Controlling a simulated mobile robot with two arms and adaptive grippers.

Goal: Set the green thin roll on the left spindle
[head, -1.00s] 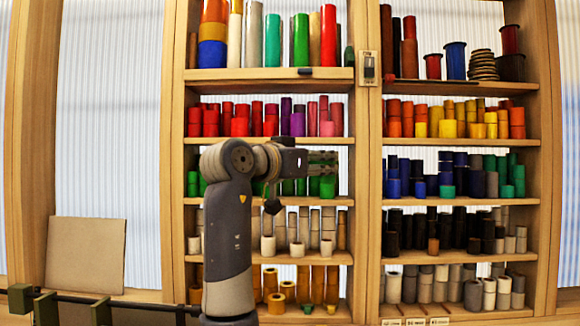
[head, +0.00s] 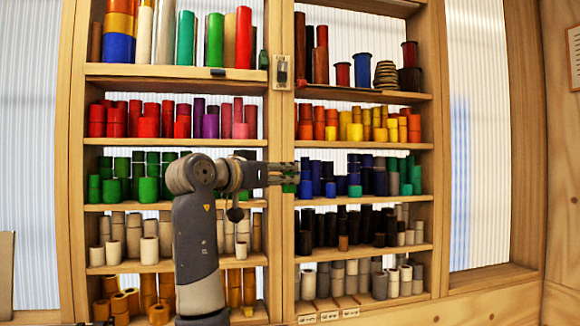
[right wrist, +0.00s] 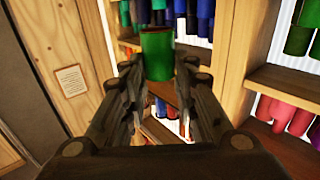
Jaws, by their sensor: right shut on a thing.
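In the right wrist view a green roll (right wrist: 158,54) stands upright between the fingertips of my right gripper (right wrist: 159,72), which is shut on it. In the head view my right gripper (head: 284,173) points right, in front of the post between the two shelf bays. A small bit of green shows just below its fingertips there; I cannot tell whether it is the held roll. The left spindle is not in view in either picture. My left gripper is not in view.
A wooden shelf unit (head: 175,206) full of coloured rolls stands behind my right arm. A wooden wall (head: 563,200) closes the right side. A board edge (head: 6,275) shows at far left.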

